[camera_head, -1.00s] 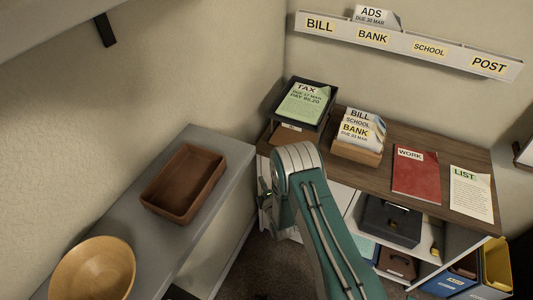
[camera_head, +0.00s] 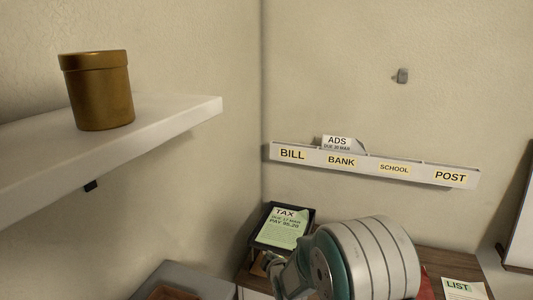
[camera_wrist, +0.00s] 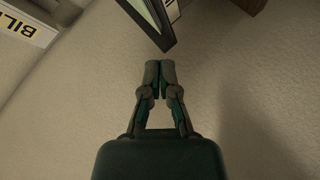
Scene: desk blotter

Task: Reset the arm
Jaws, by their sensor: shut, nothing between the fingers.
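My gripper (camera_wrist: 160,75) is shut and empty in the wrist view, its two fingertips together in front of the bare wall. In the head view, my arm's thick teal and white joint fills the lower middle, in front of the desk.
A black tray (camera_head: 256,241) with a green TAX paper (camera_head: 284,228) stands on the wooden desk (camera_head: 440,258). A labelled wall rack (camera_head: 375,168) holds an ADS letter (camera_head: 337,144). A brown pot (camera_head: 97,92) stands on a white shelf (camera_head: 180,120). A LIST sheet (camera_head: 463,289) lies right.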

